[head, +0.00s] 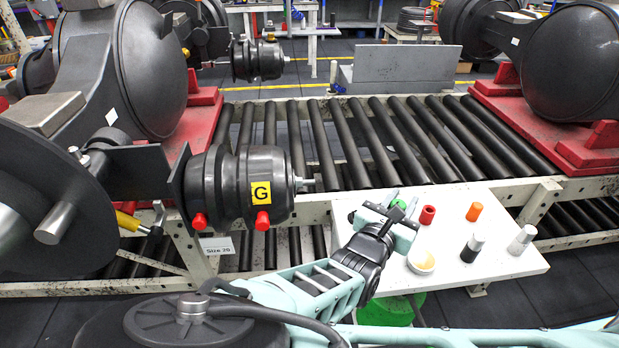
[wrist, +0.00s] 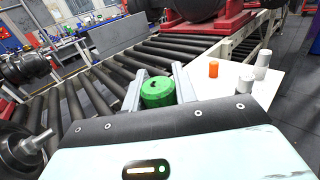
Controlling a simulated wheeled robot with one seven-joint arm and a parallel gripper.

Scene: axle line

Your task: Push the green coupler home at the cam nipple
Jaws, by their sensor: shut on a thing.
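My gripper (head: 391,207) is over the left part of the small white table, shut on the green coupler (head: 398,203). In the wrist view the coupler (wrist: 157,93) sits upright between the two grey fingers, its round top with a dark opening facing up. In the head view the gripper hides most of it. To the left, a black brake chamber (head: 240,187) carries a yellow G label and two red caps. A yellow fitting with a grey hook (head: 128,221) is beside it. I cannot tell which part is the cam nipple. The coupler is well apart from the axle parts.
A large dark disc (head: 75,215) stands at far left.

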